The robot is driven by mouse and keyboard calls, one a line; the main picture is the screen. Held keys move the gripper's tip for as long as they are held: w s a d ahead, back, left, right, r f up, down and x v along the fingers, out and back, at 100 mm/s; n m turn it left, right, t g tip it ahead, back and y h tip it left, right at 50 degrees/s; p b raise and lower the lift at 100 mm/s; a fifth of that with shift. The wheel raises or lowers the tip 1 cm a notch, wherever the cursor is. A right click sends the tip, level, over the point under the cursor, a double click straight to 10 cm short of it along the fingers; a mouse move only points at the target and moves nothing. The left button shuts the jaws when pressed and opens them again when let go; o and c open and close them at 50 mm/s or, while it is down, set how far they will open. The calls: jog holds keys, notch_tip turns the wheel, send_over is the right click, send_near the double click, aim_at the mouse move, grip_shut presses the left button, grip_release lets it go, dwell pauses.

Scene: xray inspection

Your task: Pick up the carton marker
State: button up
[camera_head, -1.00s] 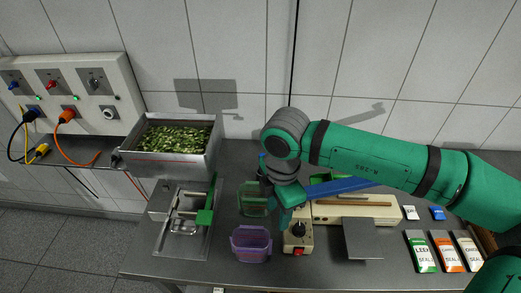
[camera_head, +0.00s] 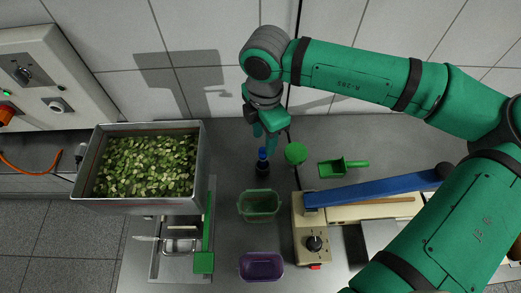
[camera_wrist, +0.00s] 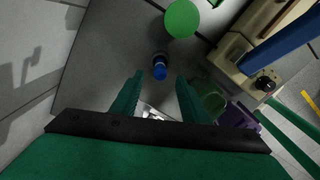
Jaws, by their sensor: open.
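The carton marker appears to be the short dark upright item with a blue top (camera_head: 262,162), standing on the steel table behind the green bin. In the wrist view its blue top (camera_wrist: 159,71) shows between and just beyond my fingertips. My gripper (camera_head: 266,134) is open, points down and is empty, above and slightly behind the marker in the head view. The two green fingers (camera_wrist: 160,78) are spread apart in the wrist view. No contact with the marker shows.
A green round-topped item (camera_head: 296,153) stands close right of the marker, with a green scoop (camera_head: 340,168) beyond. A green bin (camera_head: 259,205) and purple bin (camera_head: 262,267) are in front. A sealer with a blue arm (camera_head: 375,187) lies right, a steel leaf-filled tray (camera_head: 145,207) left.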

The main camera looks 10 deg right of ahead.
aim_at(263, 158)
notch_tip(263, 158, down, 10)
jog(key=shift+s+a+f, duration=0.1)
dwell(0.5)
jog(key=shift+c, duration=0.2)
grip_shut()
